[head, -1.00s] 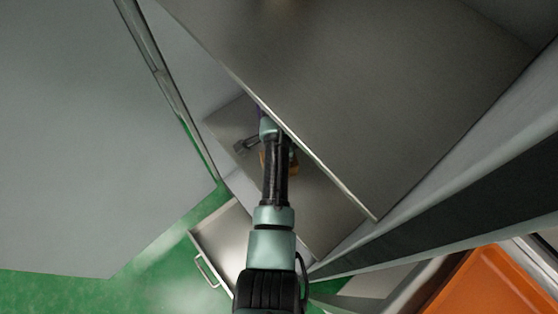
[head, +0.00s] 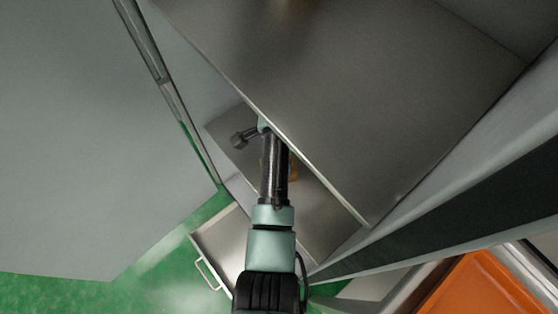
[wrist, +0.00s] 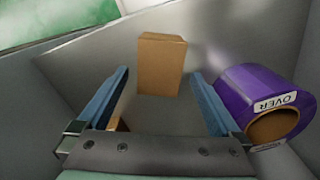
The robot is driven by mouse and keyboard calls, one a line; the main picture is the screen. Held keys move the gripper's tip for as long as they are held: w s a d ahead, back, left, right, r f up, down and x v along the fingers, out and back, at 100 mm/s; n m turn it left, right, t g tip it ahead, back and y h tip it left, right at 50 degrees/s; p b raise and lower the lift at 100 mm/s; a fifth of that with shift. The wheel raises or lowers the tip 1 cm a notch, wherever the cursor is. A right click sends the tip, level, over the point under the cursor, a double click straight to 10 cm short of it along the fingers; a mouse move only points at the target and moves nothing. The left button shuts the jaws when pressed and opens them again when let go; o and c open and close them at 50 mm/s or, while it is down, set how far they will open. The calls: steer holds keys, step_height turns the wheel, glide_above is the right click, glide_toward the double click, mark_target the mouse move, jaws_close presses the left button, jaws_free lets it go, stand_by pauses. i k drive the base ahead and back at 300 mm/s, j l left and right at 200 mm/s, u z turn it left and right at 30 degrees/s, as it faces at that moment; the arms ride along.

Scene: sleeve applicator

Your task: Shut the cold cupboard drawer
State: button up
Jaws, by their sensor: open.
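The drawer (head: 212,262) is a pale metal box with a bar handle (head: 205,274). It stands pulled out low at the bottom of the head view, over the green floor, partly hidden by my arm. My arm reaches past it under the upper grey shelf of the cupboard. My gripper (wrist: 160,76) is open in the wrist view, with blue-grey fingers spread and nothing held between them. The gripper is mostly hidden behind the shelf edge in the head view. It does not appear to touch the drawer.
Ahead of the fingers stands a brown box (wrist: 162,62). A purple roll (wrist: 262,98) lies close to the right finger. The upper shelf (head: 350,90) overhangs my arm. A large grey panel (head: 80,140) fills the left, and an orange tray (head: 480,285) is at lower right.

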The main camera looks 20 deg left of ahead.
mark_target(221, 242)
steer(key=k+j, duration=0.85)
